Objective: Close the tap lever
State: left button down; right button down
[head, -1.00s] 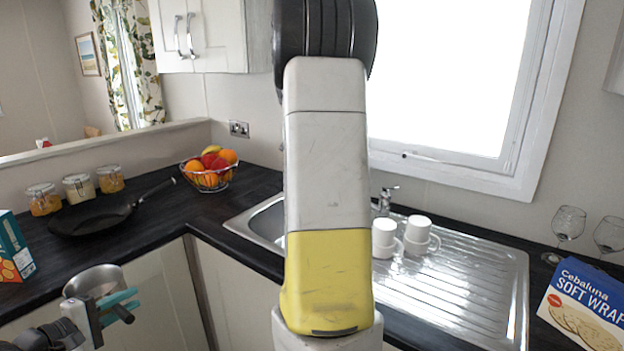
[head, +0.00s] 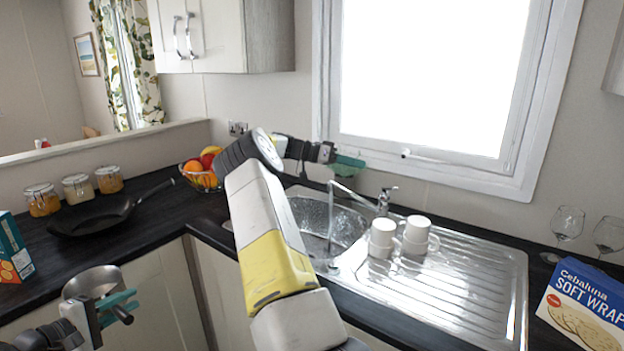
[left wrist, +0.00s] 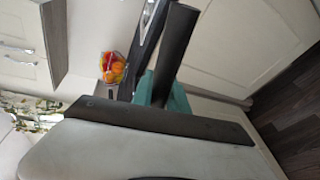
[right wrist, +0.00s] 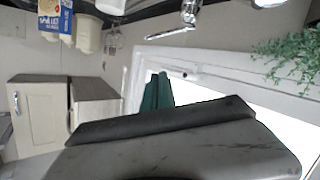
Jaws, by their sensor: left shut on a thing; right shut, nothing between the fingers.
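The tap (head: 381,204) stands behind the sink, with its spout pointing left over the basin and its small lever (head: 389,190) on top. A thin clear line, like running water, drops from the spout tip. The tap also shows at the top of the right wrist view (right wrist: 189,14). My right gripper (head: 348,164) is shut and empty, left of the tap and above it in the picture, apart from the lever. Its teal fingers show in the right wrist view (right wrist: 157,91). My left gripper (head: 120,300) is shut on a metal saucepan (head: 94,281) at lower left.
The sink basin (head: 300,208) lies below the spout. White mugs (head: 383,232) stand on the drainer (head: 450,268) right of the tap. The window frame (head: 440,165) is behind. A fruit bowl (head: 203,178), frying pan (head: 95,219), glasses (head: 567,224) and wrap box (head: 585,300) stand on the worktop.

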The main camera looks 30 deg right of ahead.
send_over(389, 188)
jog(key=w+a, duration=0.1)
jog(key=w, duration=0.1)
notch_tip(389, 188, down, 2)
jog(key=shift+s+a+f, duration=0.1)
jog(key=shift+s+f, duration=0.1)
jog(key=shift+f, duration=0.45)
jog(key=shift+s+a+f, duration=0.1)
jog(key=shift+s+f, duration=0.15)
jog(key=shift+f, duration=0.45)
jog(key=shift+s+f, duration=0.2)
jog(key=shift+f, duration=0.45)
jog(key=shift+s+a+f+m+t+h, duration=0.2)
jog(key=shift+s+f+m, duration=0.25)
jog(key=shift+f+m, duration=0.2)
jog(key=shift+s+a+f+m+t+h, duration=0.1)
jog(key=shift+s+a+f+m+t, duration=0.1)
jog(key=shift+s+f+m, duration=0.3)
jog(key=shift+w+f, duration=0.1)
